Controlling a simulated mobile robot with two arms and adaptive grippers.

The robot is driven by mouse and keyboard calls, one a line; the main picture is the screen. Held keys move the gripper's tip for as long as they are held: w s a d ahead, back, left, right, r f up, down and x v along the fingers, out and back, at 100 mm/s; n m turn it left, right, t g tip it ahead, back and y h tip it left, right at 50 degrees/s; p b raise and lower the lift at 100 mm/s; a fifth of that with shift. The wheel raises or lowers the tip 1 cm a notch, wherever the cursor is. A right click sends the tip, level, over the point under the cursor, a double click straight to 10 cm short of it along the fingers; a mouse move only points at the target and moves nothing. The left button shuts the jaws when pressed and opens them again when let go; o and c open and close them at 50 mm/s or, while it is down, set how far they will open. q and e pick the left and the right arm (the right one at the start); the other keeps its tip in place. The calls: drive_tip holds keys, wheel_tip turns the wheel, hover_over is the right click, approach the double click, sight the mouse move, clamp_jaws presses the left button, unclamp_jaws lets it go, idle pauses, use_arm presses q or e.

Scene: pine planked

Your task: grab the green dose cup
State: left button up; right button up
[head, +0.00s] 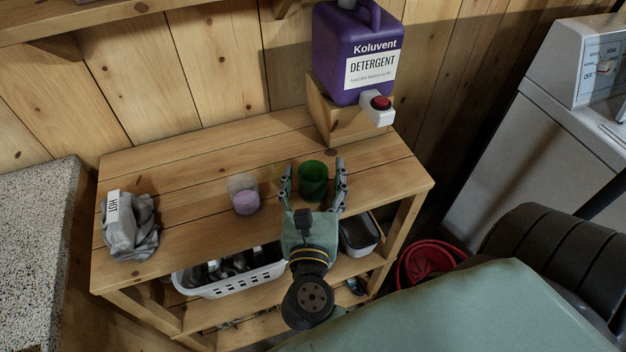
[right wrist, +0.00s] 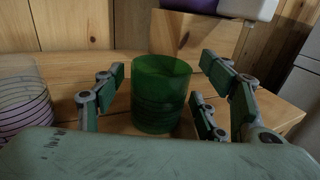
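The green dose cup (head: 313,181) stands upright on the wooden table, right of its middle and in front of the detergent. It is translucent and looks empty. My right gripper (head: 314,174) is open, with its fingers on either side of the cup. In the right wrist view the green cup (right wrist: 160,92) stands between the spread fingers, with a visible gap on the left; contact on the right is hard to tell. My left gripper is not in view.
A clear cup with purple contents (head: 244,194) stands left of my right gripper. A purple detergent jug (head: 350,50) with a red-buttoned tap sits on a wooden block (head: 335,121) behind. A grey cloth with a "HOT" label (head: 129,227) lies at the left. The wooden tabletop (head: 180,160) is clear at the back left.

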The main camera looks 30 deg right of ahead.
drive_tip(key=c, duration=1)
drive_tip(key=shift+r, duration=0.1)
